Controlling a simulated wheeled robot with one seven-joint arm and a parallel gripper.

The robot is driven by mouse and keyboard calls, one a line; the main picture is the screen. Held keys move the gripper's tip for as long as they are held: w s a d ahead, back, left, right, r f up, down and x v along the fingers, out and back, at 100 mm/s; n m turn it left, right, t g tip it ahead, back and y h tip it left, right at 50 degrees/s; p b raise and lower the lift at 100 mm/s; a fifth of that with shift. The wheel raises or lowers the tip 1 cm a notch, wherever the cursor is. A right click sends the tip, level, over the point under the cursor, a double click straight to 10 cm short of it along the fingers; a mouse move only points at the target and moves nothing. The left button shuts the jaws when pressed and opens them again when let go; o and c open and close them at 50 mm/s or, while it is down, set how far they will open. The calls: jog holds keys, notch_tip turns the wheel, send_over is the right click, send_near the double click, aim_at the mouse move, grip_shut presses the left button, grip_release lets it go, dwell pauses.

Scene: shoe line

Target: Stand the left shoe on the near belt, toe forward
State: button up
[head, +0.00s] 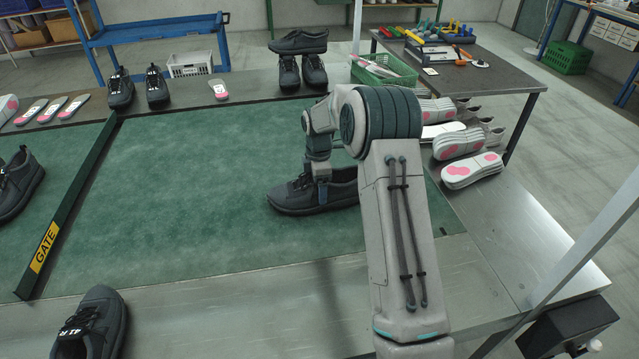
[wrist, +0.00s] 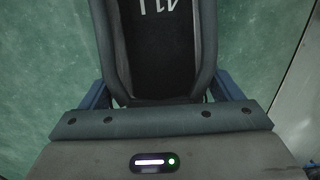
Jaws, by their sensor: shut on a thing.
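A dark grey shoe (head: 343,190) is at the right part of the green belt (head: 210,190), sole down, its toe pointing left in the head view. It looks level; I cannot tell whether the sole bears on the belt. My gripper (head: 322,190) comes down from above and is shut on this shoe. In the wrist view, the blue fingers of my gripper (wrist: 160,92) flank the shoe (wrist: 160,50), whose tongue shows a partly cut-off white mark that looks like 41 L. My arm hides the area right of the shoe.
A yellow-labelled GATE bar (head: 68,215) crosses the belt at the left. A shoe marked 41 R (head: 95,318) stands at the near left edge. Another dark shoe (head: 18,185) lies beyond the gate. Shoes and insoles line the far ledge. White soles (head: 470,170) are stacked at right. The belt's middle is clear.

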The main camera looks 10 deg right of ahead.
jog(key=shift+f, duration=0.1)
jog(key=o, duration=1.1)
